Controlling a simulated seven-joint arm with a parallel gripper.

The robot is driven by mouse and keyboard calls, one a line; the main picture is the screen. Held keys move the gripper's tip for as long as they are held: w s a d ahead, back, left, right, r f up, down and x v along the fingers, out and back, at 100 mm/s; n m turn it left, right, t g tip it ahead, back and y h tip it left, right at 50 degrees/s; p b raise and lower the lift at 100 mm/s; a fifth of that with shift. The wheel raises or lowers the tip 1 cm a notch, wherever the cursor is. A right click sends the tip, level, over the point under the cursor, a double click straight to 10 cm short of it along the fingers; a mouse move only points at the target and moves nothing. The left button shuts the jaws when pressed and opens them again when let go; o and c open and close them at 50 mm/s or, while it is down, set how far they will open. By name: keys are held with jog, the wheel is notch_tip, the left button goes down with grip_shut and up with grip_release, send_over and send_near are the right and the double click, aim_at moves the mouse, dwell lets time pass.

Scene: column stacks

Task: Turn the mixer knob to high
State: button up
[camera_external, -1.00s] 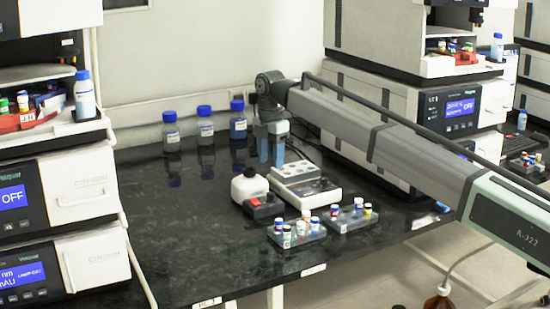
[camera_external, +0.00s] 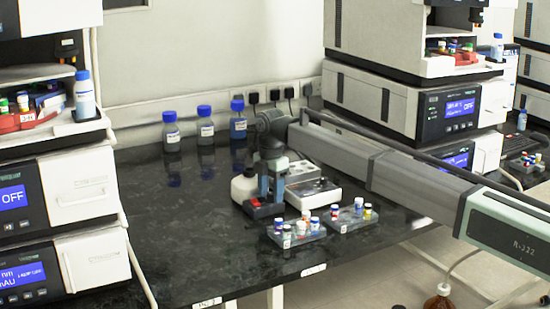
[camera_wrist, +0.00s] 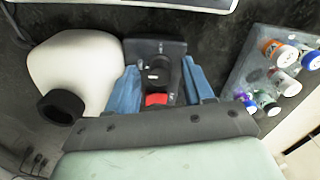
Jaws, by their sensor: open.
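The mixer (camera_external: 243,190) is a white rounded body with a black cup on top and a dark control box. In the wrist view the white body (camera_wrist: 75,65) is at the left, with the black cup (camera_wrist: 61,107) in front of it. The dark box carries a round black knob (camera_wrist: 158,75) and a red switch (camera_wrist: 157,99). My gripper (camera_wrist: 160,70) is open, its blue fingers on either side of the knob, with gaps visible. In the external view my gripper (camera_external: 271,194) points down over the control box (camera_external: 265,210). The knob's setting cannot be read.
Two racks of small vials stand close by, one in front (camera_external: 296,235) and one to the right (camera_external: 352,217). A white device (camera_external: 312,190) is right behind my gripper. Three blue-capped bottles (camera_external: 205,130) stand at the back. The left bench is clear.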

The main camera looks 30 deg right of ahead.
grip_shut()
dwell(0.3)
jog(key=shift+m, duration=0.3)
jog(key=m, duration=1.3)
jog(key=shift+m, duration=2.1)
